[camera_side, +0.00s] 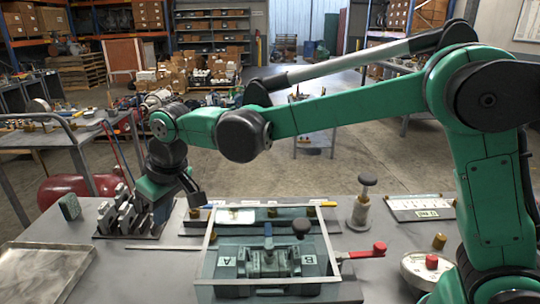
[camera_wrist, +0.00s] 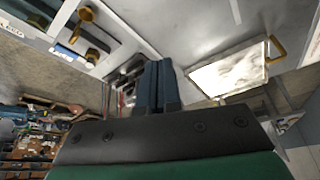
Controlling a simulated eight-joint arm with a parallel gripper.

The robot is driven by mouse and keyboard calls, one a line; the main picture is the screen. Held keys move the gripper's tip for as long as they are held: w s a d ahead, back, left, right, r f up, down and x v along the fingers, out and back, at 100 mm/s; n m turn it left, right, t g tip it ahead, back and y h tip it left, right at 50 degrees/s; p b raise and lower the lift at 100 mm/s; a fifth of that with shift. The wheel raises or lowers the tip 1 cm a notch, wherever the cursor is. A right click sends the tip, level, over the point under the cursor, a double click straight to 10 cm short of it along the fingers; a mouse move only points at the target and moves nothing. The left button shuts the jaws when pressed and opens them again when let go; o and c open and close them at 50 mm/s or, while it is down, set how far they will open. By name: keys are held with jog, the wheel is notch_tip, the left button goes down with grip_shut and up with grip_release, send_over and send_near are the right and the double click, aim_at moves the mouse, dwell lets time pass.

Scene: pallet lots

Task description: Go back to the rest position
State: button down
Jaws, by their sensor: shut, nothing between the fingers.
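My gripper (camera_side: 162,212) hangs low at the left of the workbench (camera_side: 150,275), pointing down beside a rack of upright grey metal blocks (camera_side: 122,213). In the side view its fingertips are partly lost against the blocks, and I cannot tell whether they touch them. In the wrist view the two dark blue fingers of my gripper (camera_wrist: 157,82) are together, with nothing held between them.
A glass-topped case (camera_side: 205,262) stands at the bench's front middle, a red-handled lever (camera_side: 368,250) at its right. A grey tray (camera_side: 45,272) and green block (camera_side: 69,206) lie left. A dark-knobbed post (camera_side: 361,208) and round dial (camera_side: 425,268) stand right.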

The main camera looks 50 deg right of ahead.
jog(key=shift+w+a+r, duration=0.15)
jog(key=shift+w+a, duration=0.1)
jog(key=shift+w, duration=0.55)
dwell(0.8)
